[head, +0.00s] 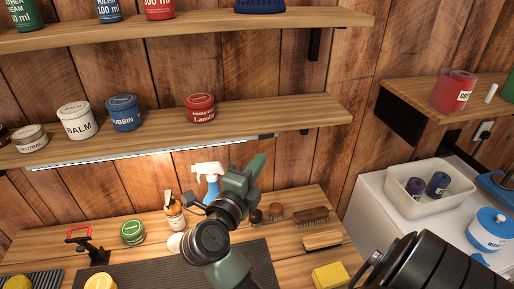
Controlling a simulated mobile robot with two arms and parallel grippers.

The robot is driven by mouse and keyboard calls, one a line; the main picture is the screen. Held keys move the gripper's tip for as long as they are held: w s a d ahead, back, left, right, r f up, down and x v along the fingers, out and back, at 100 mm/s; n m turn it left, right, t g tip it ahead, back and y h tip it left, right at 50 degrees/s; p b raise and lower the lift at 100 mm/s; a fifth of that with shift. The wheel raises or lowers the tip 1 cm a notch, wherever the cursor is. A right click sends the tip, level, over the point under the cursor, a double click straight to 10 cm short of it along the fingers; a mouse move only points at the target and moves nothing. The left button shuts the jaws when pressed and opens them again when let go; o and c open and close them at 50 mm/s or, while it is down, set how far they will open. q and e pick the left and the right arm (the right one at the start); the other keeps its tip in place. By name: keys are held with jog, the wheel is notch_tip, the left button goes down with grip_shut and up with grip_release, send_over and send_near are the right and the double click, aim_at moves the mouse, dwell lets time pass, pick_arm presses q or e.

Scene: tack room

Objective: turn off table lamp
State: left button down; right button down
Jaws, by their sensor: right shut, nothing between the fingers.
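No free-standing table lamp shows. A long, thin strip light (150,153) is fixed under the front of the lower shelf. It glows white and the wall below it is bright. A small dark part (262,137) sits at its right end under the shelf. My right gripper (256,165) is shut and empty, pointing up, a little below that right end in the picture. I cannot tell whether it touches anything. My left gripper is not in view.
The lower shelf (315,113) holds several tins. On the bench below stand a spray bottle (208,182), a green tin (132,232), brushes (306,215) and a yellow sponge (330,275). At right, a white bin (460,190) sits on a white surface.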

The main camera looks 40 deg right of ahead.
aim_at(264, 139)
jog(key=w+d+b, duration=0.1)
jog(key=w+d, duration=0.3)
jog(key=shift+f, duration=0.1)
jog(key=shift+w+d, duration=0.15)
jog(key=shift+w, duration=0.45)
jog(key=shift+s, duration=0.1)
jog(key=shift+d+b, duration=0.1)
jog(key=shift+b, duration=0.2)
